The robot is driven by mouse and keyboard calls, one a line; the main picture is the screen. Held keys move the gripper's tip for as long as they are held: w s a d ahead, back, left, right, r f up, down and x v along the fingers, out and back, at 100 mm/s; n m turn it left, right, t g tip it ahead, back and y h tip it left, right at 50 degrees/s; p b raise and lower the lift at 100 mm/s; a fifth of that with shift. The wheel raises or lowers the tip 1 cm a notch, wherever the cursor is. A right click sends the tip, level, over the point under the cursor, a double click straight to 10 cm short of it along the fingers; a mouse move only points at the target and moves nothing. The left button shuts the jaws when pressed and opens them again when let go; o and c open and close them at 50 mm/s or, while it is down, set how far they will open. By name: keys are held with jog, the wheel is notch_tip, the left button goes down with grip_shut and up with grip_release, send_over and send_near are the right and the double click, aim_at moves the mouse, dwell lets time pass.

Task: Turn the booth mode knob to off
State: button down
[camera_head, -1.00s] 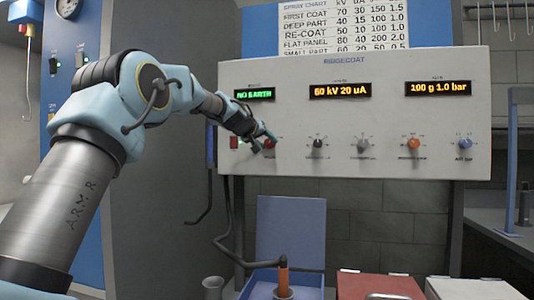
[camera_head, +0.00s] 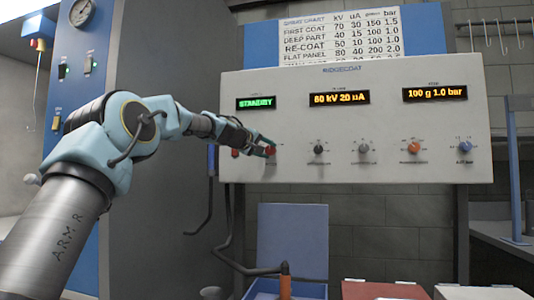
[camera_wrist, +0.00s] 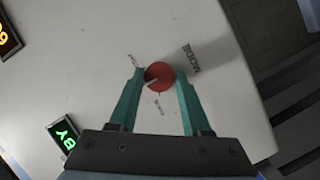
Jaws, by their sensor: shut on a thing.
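The red booth mode knob (camera_head: 270,150) is at the left of the knob row on the pale control panel (camera_head: 300,110). In the wrist view, the knob (camera_wrist: 160,77) has a white pointer mark toward the lower left, and the word MODE is printed beside it. My gripper (camera_head: 266,146) reaches the knob from the left. In the wrist view, the two green fingers of my gripper (camera_wrist: 161,74) are on either side of the knob and shut on it. The green display (camera_head: 256,103) above the knob reads STANDBY.
Black (camera_head: 318,149), grey (camera_head: 363,149), orange (camera_head: 414,148) and blue (camera_head: 465,147) knobs sit to the right along the panel. A red switch (camera_head: 235,153) is close on the left, beside my wrist. A blue bin (camera_head: 293,235) is below. Space in front of the panel is clear.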

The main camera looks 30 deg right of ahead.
dwell(0.3)
jog(key=shift+c, duration=1.8)
grip_release()
jog(key=b+v, duration=0.4)
jog(key=v, duration=0.6)
jog(key=shift+s+a+b, duration=0.25)
jog(key=shift+a+b, duration=0.05)
jog(key=shift+b, duration=0.1)
